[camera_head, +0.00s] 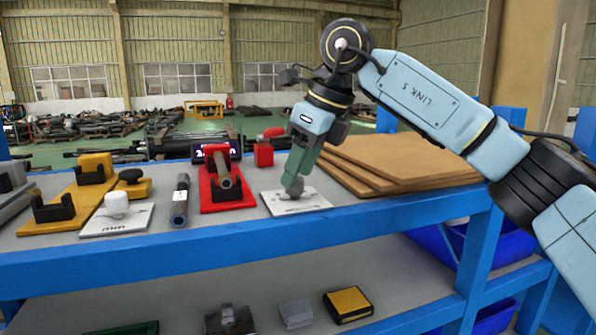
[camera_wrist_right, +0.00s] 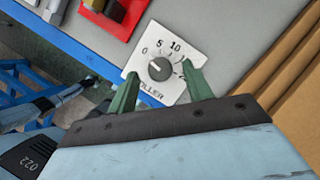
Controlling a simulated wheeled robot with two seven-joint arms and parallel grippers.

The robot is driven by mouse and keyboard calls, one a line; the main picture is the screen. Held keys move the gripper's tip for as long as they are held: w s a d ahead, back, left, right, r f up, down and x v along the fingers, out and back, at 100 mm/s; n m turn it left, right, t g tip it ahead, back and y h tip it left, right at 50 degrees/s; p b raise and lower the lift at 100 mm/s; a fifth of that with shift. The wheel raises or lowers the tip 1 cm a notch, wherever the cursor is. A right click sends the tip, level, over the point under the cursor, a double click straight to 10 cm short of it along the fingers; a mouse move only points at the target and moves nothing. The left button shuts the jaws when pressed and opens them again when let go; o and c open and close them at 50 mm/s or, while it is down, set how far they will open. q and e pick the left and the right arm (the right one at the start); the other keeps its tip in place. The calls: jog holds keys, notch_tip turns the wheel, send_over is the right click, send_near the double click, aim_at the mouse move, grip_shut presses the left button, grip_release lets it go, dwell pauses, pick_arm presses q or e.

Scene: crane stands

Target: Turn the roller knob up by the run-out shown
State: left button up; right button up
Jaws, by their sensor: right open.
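The grey roller knob (camera_head: 296,188) stands on a white dial plate (camera_head: 312,203) on the upper shelf. In the right wrist view the knob (camera_wrist_right: 160,68) sits on the plate (camera_wrist_right: 179,45) lettered "OLLER", with 0, 5 and 10 readable. My right gripper (camera_head: 294,182) points down at the knob, its green fingers open. In the wrist view one finger is on each side of the knob, with gaps visible; contact cannot be confirmed. The knob's exact setting is too small to read. A dark display (camera_head: 208,149) with purple digits is partly hidden behind a red stand. My left gripper is out of view.
The red stand (camera_head: 222,193) holds a grey tube left of the dial. A loose dark tube (camera_head: 180,201), a white knob (camera_head: 116,204) on another plate and yellow stands (camera_head: 66,205) lie farther left. Brown boards (camera_head: 395,160) are stacked close on the right.

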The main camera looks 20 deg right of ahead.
jog(key=shift+w+a+f, duration=0.2)
jog(key=shift+f, duration=0.4)
jog(key=shift+c, duration=0.7)
jog(key=c, duration=0.8)
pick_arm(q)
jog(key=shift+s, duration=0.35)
